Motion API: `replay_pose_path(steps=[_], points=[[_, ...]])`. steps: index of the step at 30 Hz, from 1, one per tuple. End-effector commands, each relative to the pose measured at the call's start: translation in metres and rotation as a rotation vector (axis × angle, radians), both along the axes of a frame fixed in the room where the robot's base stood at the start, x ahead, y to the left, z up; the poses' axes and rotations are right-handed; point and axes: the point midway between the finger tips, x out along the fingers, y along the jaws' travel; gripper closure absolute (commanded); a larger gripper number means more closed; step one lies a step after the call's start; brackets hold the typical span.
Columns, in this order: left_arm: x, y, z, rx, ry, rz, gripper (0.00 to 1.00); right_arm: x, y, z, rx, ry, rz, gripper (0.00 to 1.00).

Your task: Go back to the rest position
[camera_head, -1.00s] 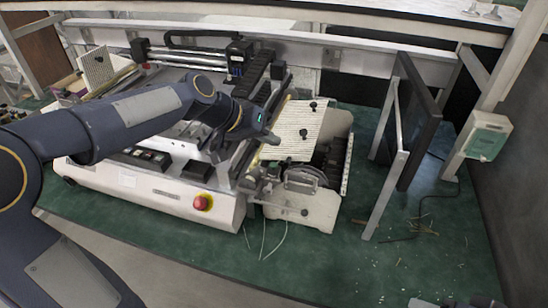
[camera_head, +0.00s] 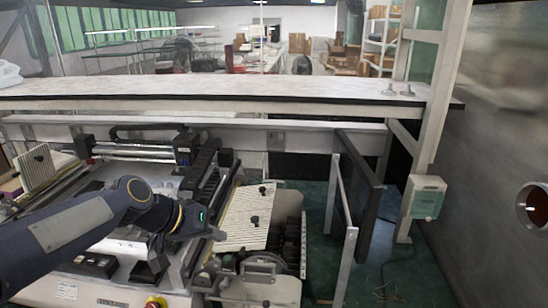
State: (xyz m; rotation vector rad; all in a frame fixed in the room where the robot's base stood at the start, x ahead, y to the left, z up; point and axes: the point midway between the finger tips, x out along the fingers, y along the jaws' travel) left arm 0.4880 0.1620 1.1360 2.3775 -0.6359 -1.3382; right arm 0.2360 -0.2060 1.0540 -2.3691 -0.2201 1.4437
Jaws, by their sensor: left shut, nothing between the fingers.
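My left gripper (camera_head: 217,233) is at the end of the arm that comes in from the left. It is shut and holds nothing. It hovers over the right part of the white machine (camera_head: 120,295), just left of a ribbed, cream-coloured plate (camera_head: 248,215) with black knobs. My left arm (camera_head: 75,222) stretches across the machine's left half and hides part of it. My right gripper does not show in the current view.
A dark upright panel in a metal frame (camera_head: 362,200) stands right of the machine. A pale shelf (camera_head: 230,88) runs across behind. A grey-green box (camera_head: 425,198) is fixed to a post at right.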

Motion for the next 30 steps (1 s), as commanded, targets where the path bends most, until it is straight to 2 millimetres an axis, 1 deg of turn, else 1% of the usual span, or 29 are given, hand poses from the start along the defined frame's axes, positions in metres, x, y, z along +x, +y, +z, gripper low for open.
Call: replay_pose_path(steps=[1,2,3,5,6,8,9,12,15,18,20,30], points=[[-0.019,0.006,0.003,0.015,0.002,0.014,1.0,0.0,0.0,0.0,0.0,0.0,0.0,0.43],[-0.032,0.01,0.003,0.026,0.006,0.024,1.0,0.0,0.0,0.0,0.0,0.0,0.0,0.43],[-0.052,0.016,0.002,0.041,0.014,0.041,1.0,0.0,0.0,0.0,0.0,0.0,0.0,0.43],[-0.086,0.024,-0.003,0.065,0.03,0.068,1.0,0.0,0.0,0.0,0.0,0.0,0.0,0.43],[-0.109,0.029,-0.008,0.079,0.04,0.09,1.0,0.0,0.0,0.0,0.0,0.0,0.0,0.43],[-0.142,0.035,-0.018,0.098,0.055,0.121,1.0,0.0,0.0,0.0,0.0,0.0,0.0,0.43],[-0.162,0.038,-0.026,0.108,0.066,0.142,1.0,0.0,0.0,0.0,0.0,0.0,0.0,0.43],[-0.204,0.043,-0.047,0.126,0.088,0.186,1.0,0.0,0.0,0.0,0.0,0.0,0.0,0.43],[-0.233,0.044,-0.066,0.135,0.105,0.218,1.0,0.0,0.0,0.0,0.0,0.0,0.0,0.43],[-0.247,0.044,-0.077,0.139,0.115,0.235,1.0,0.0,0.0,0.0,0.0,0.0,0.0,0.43],[-0.251,0.044,-0.081,0.141,0.117,0.24,1.0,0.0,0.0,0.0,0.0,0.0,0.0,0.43],[-0.252,0.044,-0.081,0.141,0.117,0.241,1.0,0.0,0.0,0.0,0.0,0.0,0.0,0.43]])
